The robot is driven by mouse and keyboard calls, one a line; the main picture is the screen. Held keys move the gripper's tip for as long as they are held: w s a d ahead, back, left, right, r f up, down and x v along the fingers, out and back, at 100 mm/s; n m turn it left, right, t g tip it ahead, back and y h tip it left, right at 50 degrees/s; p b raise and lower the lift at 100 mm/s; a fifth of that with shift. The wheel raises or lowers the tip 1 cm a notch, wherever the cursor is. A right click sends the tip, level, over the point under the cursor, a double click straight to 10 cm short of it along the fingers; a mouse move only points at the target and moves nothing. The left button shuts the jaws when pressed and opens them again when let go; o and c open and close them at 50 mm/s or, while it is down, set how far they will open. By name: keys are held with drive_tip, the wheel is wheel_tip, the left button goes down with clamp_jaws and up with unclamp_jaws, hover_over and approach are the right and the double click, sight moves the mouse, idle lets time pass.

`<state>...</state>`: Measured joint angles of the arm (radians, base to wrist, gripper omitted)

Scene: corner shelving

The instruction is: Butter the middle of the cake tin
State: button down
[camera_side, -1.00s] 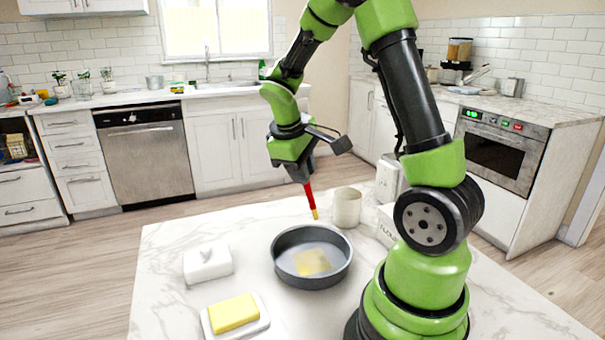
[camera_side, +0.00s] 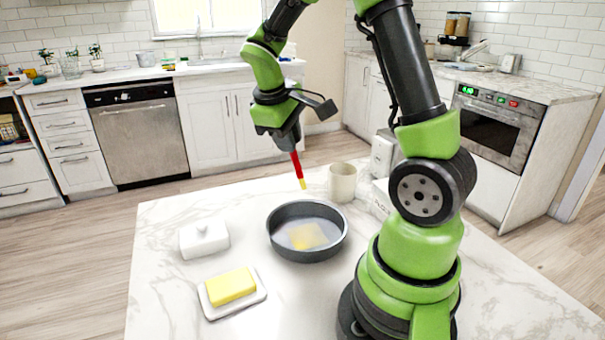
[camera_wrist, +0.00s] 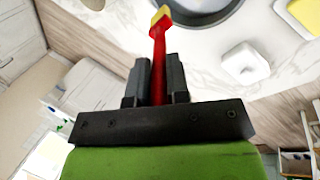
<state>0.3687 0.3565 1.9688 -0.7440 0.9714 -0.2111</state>
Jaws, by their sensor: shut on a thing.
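The round dark grey cake tin (camera_side: 307,255) stands on the marble counter in the side view, with a yellow buttery patch (camera_side: 308,236) on its floor. Part of the tin shows at the top of the wrist view (camera_wrist: 205,22). My gripper (camera_wrist: 157,75) is shut on the red handle of a brush (camera_wrist: 158,58) with a yellow tip. In the side view the brush (camera_side: 297,166) hangs tilted, its tip above and apart from the tin, near the far rim. A yellow butter block (camera_side: 230,286) lies on a white dish (camera_side: 214,313) at the front left.
A white butter-dish lid (camera_side: 204,240) stands left of the tin. A cream mug (camera_side: 343,182) stands close behind the tin on the right. White boxes (camera_side: 385,155) stand beside my arm.

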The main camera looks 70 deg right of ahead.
drive_tip(key=shift+w+a+f, duration=0.45)
drive_tip(key=shift+a+f, duration=0.05)
drive_tip(key=shift+f, duration=0.2)
drive_tip(key=shift+w+a+f, duration=0.45)
drive_tip(key=shift+f, duration=0.2)
drive_tip(key=shift+r, duration=0.1)
